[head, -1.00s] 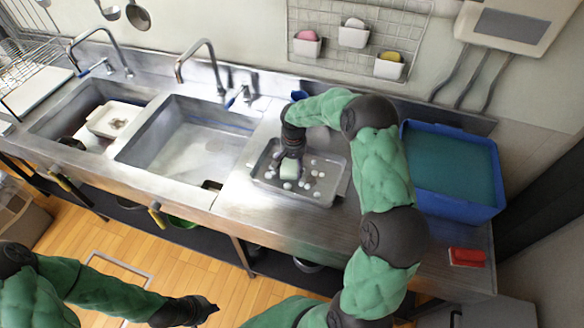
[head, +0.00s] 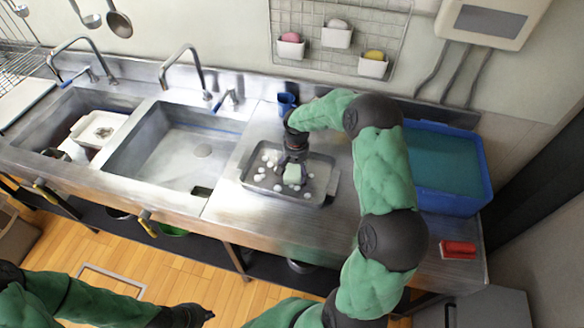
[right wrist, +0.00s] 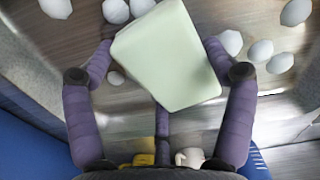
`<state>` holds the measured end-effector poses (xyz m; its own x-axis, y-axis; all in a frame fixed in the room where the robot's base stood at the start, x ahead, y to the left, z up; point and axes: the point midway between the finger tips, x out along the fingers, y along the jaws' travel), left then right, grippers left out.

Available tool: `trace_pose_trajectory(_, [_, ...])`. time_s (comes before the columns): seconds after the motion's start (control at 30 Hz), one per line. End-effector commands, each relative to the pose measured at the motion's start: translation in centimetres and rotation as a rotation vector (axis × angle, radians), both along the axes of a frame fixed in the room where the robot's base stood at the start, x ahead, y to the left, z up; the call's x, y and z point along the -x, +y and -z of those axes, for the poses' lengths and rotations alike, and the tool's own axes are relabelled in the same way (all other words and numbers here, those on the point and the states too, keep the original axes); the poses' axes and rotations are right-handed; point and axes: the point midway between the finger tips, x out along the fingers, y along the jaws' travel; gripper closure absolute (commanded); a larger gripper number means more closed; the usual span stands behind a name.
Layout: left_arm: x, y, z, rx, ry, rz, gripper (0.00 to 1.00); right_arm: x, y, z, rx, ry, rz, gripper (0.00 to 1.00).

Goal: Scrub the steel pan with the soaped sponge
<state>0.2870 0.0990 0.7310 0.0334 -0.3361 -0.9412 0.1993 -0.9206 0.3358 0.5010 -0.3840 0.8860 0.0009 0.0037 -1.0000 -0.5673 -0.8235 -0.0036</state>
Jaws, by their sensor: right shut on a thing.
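The steel pan (head: 322,165) is a shallow rectangular tray lying on the counter right of the sinks. Several white foam blobs (head: 270,160) dot its floor; they also show in the right wrist view (right wrist: 231,43). My right gripper (head: 291,167) points down into the pan, shut on the pale green sponge (head: 293,175). In the right wrist view the sponge (right wrist: 168,58) sits between the purple fingers, over the pan floor (right wrist: 55,45). Whether it presses on the floor is hard to tell. My left gripper (head: 197,315) is low in front of the counter, its fingers small and dark.
A blue tub (head: 484,168) stands right of the pan, with a red brush-like item (head: 458,249) in front of it. A blue cup (head: 286,104) stands behind the pan. Two sinks (head: 140,160) lie left. Bare counter (head: 225,205) separates pan and sink.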

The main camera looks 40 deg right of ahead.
Motion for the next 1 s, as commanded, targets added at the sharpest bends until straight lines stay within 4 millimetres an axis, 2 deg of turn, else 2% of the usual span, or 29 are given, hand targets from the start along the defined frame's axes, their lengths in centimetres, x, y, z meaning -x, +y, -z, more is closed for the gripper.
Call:
trace_pose_trajectory(0.3, [0.0, 0.0, 0.0, 0.0, 0.0, 0.0, 1.0, 1.9, -1.5, 0.2, -0.001, 0.001, 0.001, 0.43])
trace_pose_trajectory(0.5, [0.0, 0.0, 0.0, 0.0, 0.0, 0.0, 1.0, 2.2, -1.6, 0.0, -0.001, 0.001, -0.002, 0.43])
trace_pose_trajectory(0.67, [0.0, 0.0, 0.1, 0.0, 0.0, 0.0, 1.0, 1.8, -1.3, 0.1, -0.001, 0.001, -0.002, 0.43])
trace_pose_trajectory(1.0, [0.0, 0.0, 0.5, 0.0, 0.0, 0.0, 1.0, -0.2, 0.2, 0.2, -0.001, 0.0, -0.002, 0.43])
